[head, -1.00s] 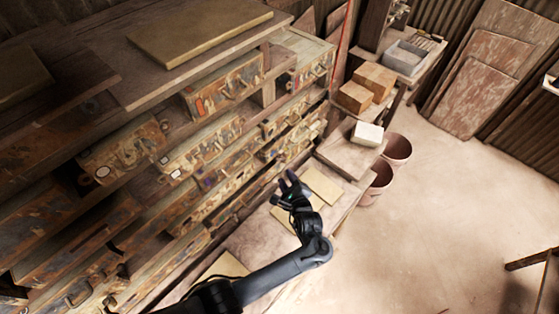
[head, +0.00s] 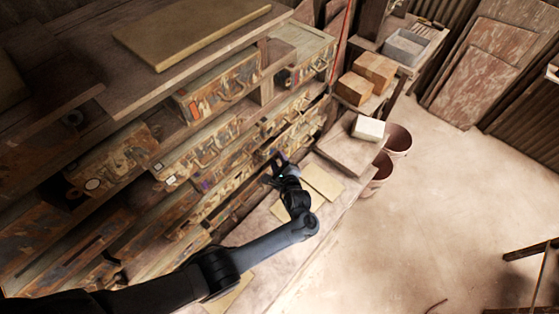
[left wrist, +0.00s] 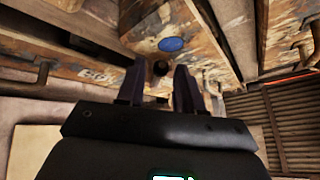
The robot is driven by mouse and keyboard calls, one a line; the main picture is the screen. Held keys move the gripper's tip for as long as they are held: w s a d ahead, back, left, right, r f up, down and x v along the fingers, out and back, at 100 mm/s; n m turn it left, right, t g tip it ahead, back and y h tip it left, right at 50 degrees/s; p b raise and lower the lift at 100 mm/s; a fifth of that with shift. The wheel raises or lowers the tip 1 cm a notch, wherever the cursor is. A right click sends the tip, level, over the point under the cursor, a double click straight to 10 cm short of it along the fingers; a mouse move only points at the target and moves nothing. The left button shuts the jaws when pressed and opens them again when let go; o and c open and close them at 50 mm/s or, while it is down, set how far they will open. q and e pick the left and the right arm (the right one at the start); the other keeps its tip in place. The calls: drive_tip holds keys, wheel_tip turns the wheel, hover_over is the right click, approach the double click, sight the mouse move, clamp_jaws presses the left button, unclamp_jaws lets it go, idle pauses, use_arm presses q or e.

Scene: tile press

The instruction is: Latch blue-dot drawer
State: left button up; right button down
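The drawer with the blue dot (left wrist: 171,44) shows in the left wrist view, its worn, paint-flaked front facing my left gripper (left wrist: 158,80). A dark round handle end (left wrist: 160,68) sits just below the dot and lies between the two fingers in the picture. The fingers are apart, and I cannot tell whether they touch it. In the head view, my left gripper (head: 281,163) is close to the lower right drawer fronts. The blue dot cannot be made out there. My right gripper is not in view.
Other worn drawers (head: 218,85) fill the cabinet around the gripper. A low bench (head: 290,225) with flat boards (head: 322,181) runs below. A white block (head: 368,128), brown boxes (head: 373,72) and pots (head: 397,138) stand to the right. The floor (head: 440,210) is largely clear.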

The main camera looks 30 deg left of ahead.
use_arm(q)
drive_tip(key=shift+c, duration=0.5)
clamp_jaws()
